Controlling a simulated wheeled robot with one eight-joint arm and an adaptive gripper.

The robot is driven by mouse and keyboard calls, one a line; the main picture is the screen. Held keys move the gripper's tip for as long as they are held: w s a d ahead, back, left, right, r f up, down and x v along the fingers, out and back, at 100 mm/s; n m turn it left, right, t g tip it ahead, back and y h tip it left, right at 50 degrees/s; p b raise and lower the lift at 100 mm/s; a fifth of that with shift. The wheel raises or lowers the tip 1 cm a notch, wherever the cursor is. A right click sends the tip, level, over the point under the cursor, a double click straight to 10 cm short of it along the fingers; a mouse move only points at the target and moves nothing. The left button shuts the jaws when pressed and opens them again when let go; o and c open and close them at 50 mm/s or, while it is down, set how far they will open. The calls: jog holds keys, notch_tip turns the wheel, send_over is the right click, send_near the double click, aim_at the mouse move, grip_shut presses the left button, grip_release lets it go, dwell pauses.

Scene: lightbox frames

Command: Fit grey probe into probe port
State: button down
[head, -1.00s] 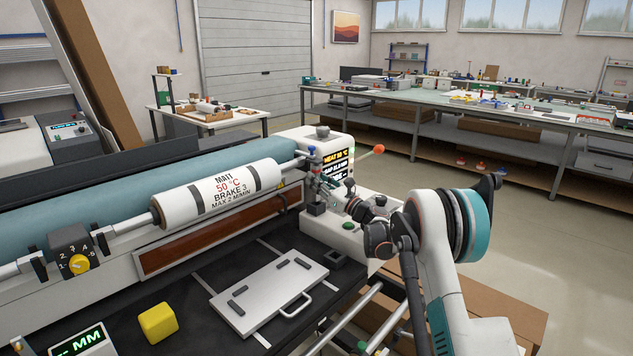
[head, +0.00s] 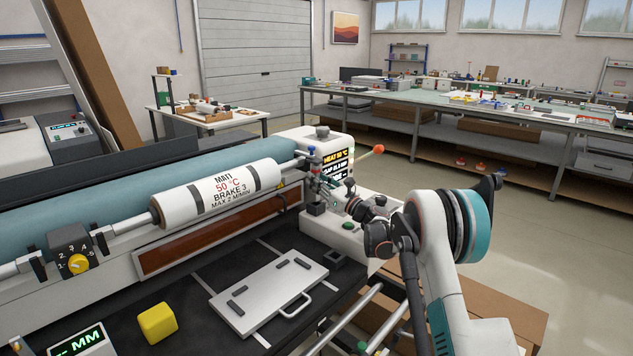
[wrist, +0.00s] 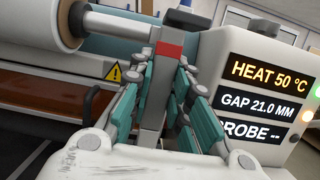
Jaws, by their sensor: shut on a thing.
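My gripper (head: 321,184) is at the right end of the laminator, in front of the roller's end support. In the wrist view its teal-padded fingers (wrist: 165,88) are closed around an upright grey bar, which looks like the grey probe (wrist: 153,95). The bar's lower end is hidden by the gripper. A dark block (head: 316,208) stands below the gripper in the head view; I cannot tell if it is the probe port. The display (wrist: 262,100) reads "PROBE --".
A white roll (head: 212,195) on a shaft lies to the left of my gripper. A grey plate with a handle (head: 268,300) and a yellow block (head: 157,323) lie on the dark bed. The white end housing (head: 325,140) stands close behind and right of the fingers.

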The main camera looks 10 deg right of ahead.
jog(key=shift+f+b, duration=0.75)
jog(key=shift+f, duration=0.5)
dwell(0.4)
